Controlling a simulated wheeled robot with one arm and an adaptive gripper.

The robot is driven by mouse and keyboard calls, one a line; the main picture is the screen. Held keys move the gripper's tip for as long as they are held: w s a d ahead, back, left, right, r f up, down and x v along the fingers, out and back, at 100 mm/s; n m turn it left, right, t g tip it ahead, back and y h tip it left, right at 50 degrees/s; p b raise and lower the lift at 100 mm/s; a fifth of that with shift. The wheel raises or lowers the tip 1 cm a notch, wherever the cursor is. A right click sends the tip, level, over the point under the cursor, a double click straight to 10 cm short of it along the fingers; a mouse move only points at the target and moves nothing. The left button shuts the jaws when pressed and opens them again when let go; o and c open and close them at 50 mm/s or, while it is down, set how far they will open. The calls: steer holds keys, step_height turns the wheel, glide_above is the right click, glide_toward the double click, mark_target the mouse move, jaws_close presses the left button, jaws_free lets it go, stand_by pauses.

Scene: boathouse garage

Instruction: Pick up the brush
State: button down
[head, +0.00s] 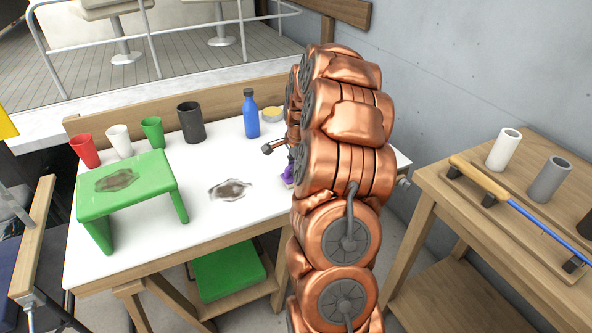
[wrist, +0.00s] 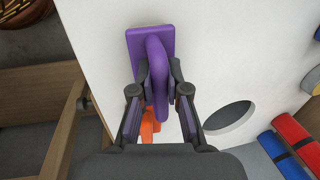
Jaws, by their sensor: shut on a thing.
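The brush (wrist: 137,42) is purple, with a flat rectangular base and a raised loop handle, in the upper middle of the wrist view. In the head view only a small purple part (head: 288,174) of it shows, beside my arm at the right side of the white table (head: 150,235). My gripper (wrist: 158,76) has its two fingers on either side of the handle and is shut on it. The brush is over the white tabletop near an edge; I cannot tell whether its base touches the top. In the head view my copper-coloured arm hides most of the gripper.
A green stand (head: 150,200) with a dark stain and another stain (head: 230,190) are on the table. A wooden side table (head: 440,185) with cylinders stands right.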

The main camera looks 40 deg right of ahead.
steer(key=shift+r+b, duration=0.4)
steer(key=shift+r, duration=1.05)
steer(key=shift+a+r, duration=0.25)
steer(key=w+a+r+b, duration=0.1)
steer(key=w+a+b, duration=0.1)
steer(key=a, duration=1.3)
steer(key=shift+a+r, duration=0.2)
steer(key=c, duration=1.7)
jaws_free()
jaws_close()
